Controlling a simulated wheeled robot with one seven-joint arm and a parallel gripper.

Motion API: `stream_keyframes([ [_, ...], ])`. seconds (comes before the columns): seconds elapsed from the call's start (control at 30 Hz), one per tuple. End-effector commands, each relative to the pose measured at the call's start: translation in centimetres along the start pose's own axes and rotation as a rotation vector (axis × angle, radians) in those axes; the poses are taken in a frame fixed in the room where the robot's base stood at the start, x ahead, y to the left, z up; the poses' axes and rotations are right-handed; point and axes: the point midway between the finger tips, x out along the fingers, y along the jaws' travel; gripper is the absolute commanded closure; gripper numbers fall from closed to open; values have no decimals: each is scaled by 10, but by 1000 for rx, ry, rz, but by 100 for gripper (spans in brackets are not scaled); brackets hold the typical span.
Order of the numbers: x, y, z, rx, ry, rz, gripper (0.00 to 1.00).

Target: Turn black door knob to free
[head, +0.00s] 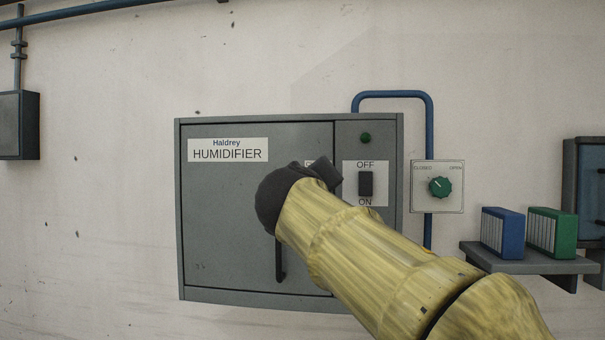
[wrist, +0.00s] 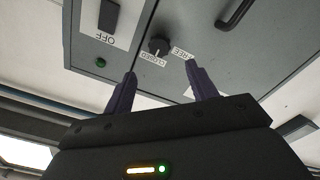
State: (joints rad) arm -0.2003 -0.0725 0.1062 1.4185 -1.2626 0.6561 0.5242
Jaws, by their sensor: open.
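The black door knob (wrist: 159,47) is on the grey humidifier door, between the labels CLOSED and FREE in the wrist view. I cannot tell which label it points to. My gripper (wrist: 160,69) is open and empty, and its two dark fingers point toward the knob. The knob appears just beyond the fingertips, between them in the picture; no contact shows. In the head view my gripper (head: 327,174) is in front of the humidifier cabinet (head: 230,225) and hides the knob. Only a bit of a white label shows there.
A black door handle (head: 281,262) is below my gripper. An OFF/ON switch (head: 366,184) and a green lamp (head: 365,138) are close on the right. A green dial (head: 439,187) and a blue pipe (head: 429,130) are farther right, then a shelf (head: 520,262) with binders.

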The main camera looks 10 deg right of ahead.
Motion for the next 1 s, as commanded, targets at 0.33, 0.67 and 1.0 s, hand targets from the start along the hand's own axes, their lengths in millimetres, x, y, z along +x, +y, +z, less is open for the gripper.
stream_keyframes([
  [0.33,63,2,-2,-1,-4,-1,43],
  [0.67,97,0,-1,1,1,-2,43],
  [1.0,98,0,0,1,1,-1,58],
])
